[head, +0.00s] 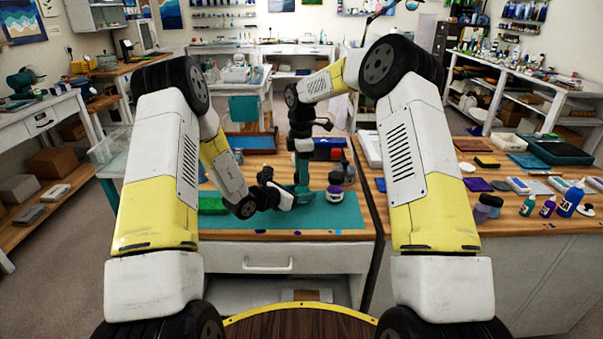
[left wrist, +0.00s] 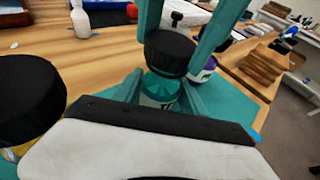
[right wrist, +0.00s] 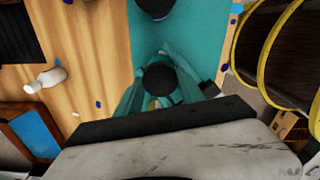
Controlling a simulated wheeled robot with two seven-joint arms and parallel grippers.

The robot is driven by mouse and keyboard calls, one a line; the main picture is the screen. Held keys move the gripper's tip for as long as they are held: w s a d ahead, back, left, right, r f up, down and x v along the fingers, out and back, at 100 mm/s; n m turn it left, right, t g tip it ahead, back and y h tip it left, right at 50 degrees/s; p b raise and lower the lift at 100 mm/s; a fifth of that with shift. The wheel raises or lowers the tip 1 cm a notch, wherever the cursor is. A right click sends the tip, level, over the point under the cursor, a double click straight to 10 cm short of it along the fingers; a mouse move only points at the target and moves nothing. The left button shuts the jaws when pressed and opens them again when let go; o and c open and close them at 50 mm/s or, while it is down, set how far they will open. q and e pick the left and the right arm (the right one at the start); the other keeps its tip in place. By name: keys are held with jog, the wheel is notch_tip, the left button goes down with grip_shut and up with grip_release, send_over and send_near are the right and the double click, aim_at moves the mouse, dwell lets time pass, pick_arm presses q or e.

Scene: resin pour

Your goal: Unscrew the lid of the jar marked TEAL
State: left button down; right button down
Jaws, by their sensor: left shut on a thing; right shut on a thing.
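The jar with a teal label (left wrist: 160,90) stands on the teal mat (head: 345,212), under a black lid (left wrist: 169,52). My left gripper (left wrist: 160,98) is shut on the jar's body from the side. My right gripper (right wrist: 158,82) comes straight down and is shut on the lid, one finger on each side. The lid also shows from above in the right wrist view (right wrist: 159,76). It looks seated on the jar; I cannot tell how tight it is. In the head view the grippers largely hide this jar.
A purple-labelled jar (head: 335,190) stands close to the right of the grippers. Another black-lidded jar (left wrist: 28,95) is near the left wrist camera. A white bottle (right wrist: 46,79) stands on the wooden table. A green block (head: 212,203) lies at the mat's left; the mat's front right is clear.

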jog(key=shift+r, duration=0.2)
dwell(0.4)
jog(key=shift+r, duration=0.95)
jog(key=shift+r, duration=0.1)
jog(key=shift+r, duration=1.9)
pick_arm(q)
jog(key=c, duration=0.6)
grip_release()
